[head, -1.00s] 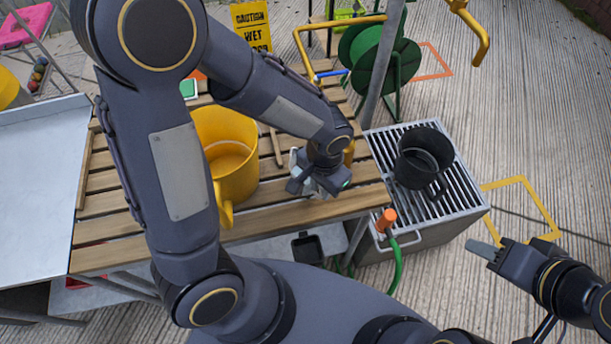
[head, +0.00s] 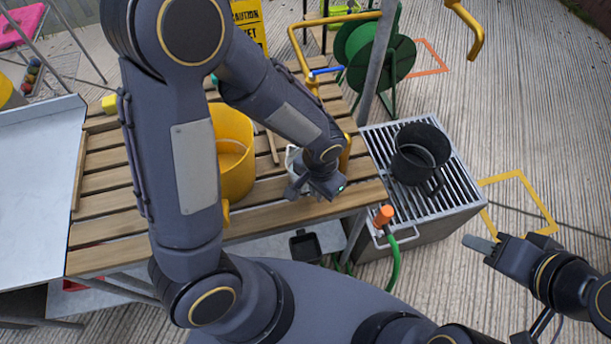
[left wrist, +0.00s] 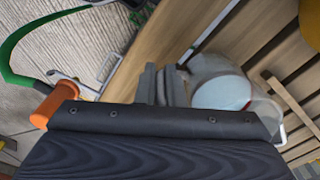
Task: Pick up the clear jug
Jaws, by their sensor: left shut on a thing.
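The clear jug (head: 291,158) stands on the slatted wooden table, mostly hidden behind my left gripper in the head view. In the left wrist view the clear jug (left wrist: 212,72) shows as a see-through vessel right of the fingers. My left gripper (head: 296,190) is low over the table's front right part. Its two fingers (left wrist: 160,84) are close together at the jug's handle side, shut on the jug; the exact contact is hard to see. My right gripper (head: 480,244) is over the paving at the right, away from the jug; its finger gap is unclear.
A black pot (head: 418,155) sits on a metal grate (head: 440,205) to the right. An orange hose nozzle (head: 383,215) and a table post are near the right edge.

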